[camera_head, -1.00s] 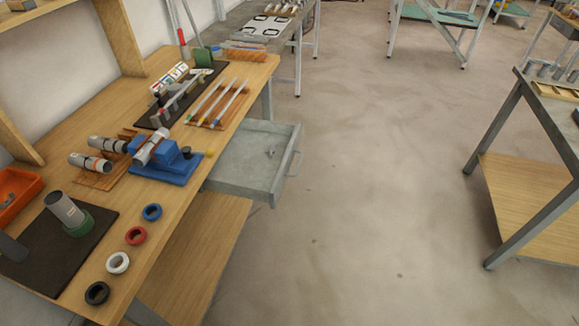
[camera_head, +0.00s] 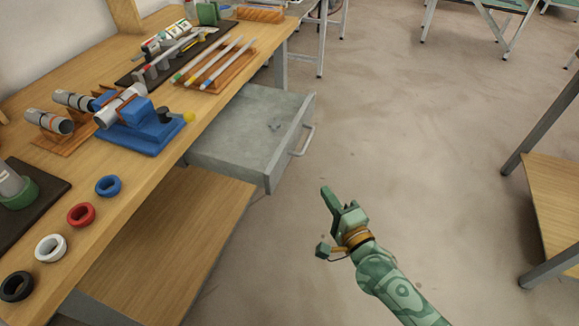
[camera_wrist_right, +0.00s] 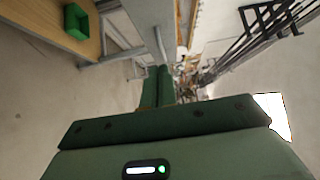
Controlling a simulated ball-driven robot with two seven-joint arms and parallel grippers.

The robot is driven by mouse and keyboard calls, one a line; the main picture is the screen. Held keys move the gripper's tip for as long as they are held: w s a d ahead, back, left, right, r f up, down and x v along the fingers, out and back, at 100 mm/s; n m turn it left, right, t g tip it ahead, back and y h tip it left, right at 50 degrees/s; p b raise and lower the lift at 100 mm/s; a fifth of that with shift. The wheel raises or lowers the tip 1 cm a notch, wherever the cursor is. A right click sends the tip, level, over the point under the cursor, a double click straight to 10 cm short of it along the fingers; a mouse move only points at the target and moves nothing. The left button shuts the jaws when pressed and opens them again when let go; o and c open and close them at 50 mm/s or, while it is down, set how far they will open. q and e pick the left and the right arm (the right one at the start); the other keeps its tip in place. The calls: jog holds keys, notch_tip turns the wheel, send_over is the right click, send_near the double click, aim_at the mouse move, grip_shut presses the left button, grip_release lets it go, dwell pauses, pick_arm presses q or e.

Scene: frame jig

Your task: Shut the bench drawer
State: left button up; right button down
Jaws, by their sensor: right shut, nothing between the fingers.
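The grey bench drawer (camera_head: 245,140) stands pulled out from under the wooden bench top in the head view. Its handle (camera_head: 303,140) is on the outer front, facing right. My right gripper (camera_head: 325,190) is shut and empty. It appears in front of the drawer's lower right corner, apart from the handle. In the right wrist view the green fingers (camera_wrist_right: 157,88) are together, with nothing seen between them. My left gripper is not in view.
The bench top (camera_head: 150,190) holds a blue vise (camera_head: 140,135), several coloured rings and a rack of pencil-like rods (camera_head: 215,65). A lower wooden shelf (camera_head: 170,240) is under the bench. Open floor lies right of the drawer, with another table (camera_head: 550,195) at far right.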

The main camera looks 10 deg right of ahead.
jog(key=b, duration=0.3)
send_near(288, 153)
jog(key=w+d, duration=0.2)
jog(key=w, duration=0.2)
jog(key=w+a, duration=0.1)
jog(key=a, duration=0.2)
jog(key=shift+w+f+b, duration=0.15)
jog(key=shift+w+b, duration=0.15)
jog(key=shift+w, duration=0.1)
jog(key=shift+a, duration=0.1)
